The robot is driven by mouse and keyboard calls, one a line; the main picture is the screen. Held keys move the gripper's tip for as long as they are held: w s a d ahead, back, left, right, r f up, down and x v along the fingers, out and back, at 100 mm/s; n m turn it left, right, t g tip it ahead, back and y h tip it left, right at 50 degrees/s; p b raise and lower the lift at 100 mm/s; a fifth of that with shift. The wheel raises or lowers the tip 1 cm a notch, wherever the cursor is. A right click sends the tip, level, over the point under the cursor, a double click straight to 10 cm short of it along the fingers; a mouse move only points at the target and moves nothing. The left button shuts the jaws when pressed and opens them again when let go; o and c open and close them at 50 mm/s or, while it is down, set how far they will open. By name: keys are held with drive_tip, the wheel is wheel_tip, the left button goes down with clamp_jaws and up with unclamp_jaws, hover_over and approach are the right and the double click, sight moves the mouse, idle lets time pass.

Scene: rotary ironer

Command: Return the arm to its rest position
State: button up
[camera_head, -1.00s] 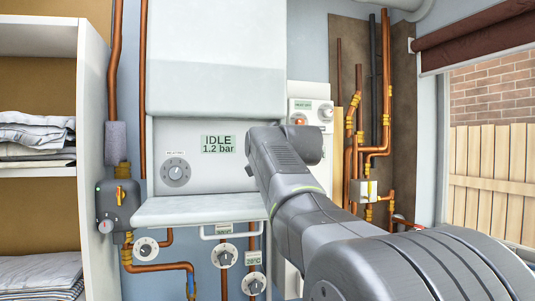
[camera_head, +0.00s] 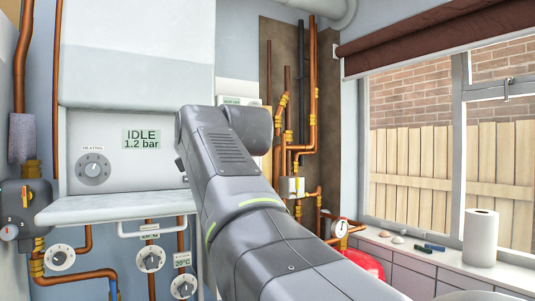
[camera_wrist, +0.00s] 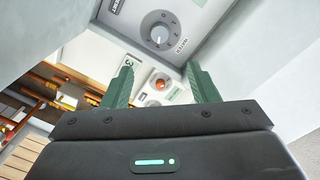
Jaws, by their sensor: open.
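My arm reaches forward in the middle of the head view, and its far end covers part of the white boiler-like unit (camera_head: 138,60). My gripper is hidden in the head view. In the wrist view my gripper (camera_wrist: 160,85) shows two green fingers held wide apart with nothing between them. Beyond the fingers are a grey dial (camera_wrist: 160,32) on a pale panel and a small orange-red knob (camera_wrist: 160,84). The fingers look apart from both. The unit's display (camera_head: 141,139) reads IDLE, 1.2 bar, beside the heating dial (camera_head: 93,168).
Copper pipes (camera_head: 312,85) run up the wall to the right of the unit. Several valve dials (camera_head: 151,259) sit below its shelf (camera_head: 115,207).

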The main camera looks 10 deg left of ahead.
drive_tip(key=p+x, duration=0.4)
drive_tip(key=x, duration=0.9)
drive_tip(key=shift+w+a, duration=0.2)
drive_tip(key=shift+w, duration=0.2)
drive_tip(key=f+b+v, duration=0.1)
drive_tip(key=b+v, duration=0.3)
drive_tip(key=v, duration=1)
drive_tip(key=r+p+x, duration=0.1)
drive_tip(key=p+x, duration=0.3)
drive_tip(key=x, duration=1)
drive_tip(key=s+d+n+b, duration=0.2)
drive_tip(key=s+d+n, duration=0.3)
drive_tip(key=s+n, duration=0.3)
drive_tip(key=shift+n+t+b, duration=0.35)
drive_tip(key=shift+n+t, duration=0.05)
drive_tip(key=shift+w, duration=0.1)
